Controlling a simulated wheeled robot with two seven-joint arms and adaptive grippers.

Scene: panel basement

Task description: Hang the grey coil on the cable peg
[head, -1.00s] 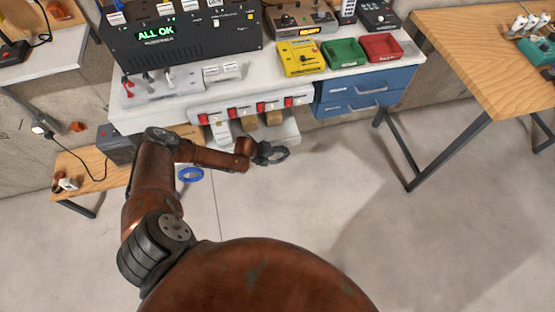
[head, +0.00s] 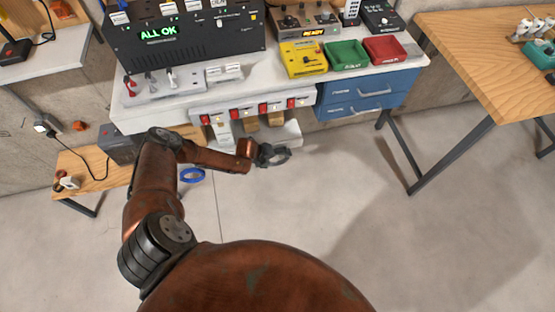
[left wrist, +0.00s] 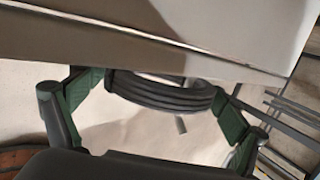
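My left gripper (head: 272,155) is in front of the bench, just below its front edge, at the end of the brown arm. In the left wrist view, the grey coil (left wrist: 160,96) is a dark ring of several turns between the green finger pads, which touch it on both sides. The coil is small and dark in the head view and hard to separate from the fingers. A short grey stub (left wrist: 181,125) shows below the coil; I cannot tell whether it is the cable peg. My right gripper is not in view.
A white bench edge (left wrist: 150,45) passes close above the coil. Red switches (head: 263,108) line the bench front. A blue ring (head: 193,175) is left of the gripper, by a low wooden bench (head: 85,170). Blue drawers (head: 367,93) stand to the right. The floor (head: 340,210) is open.

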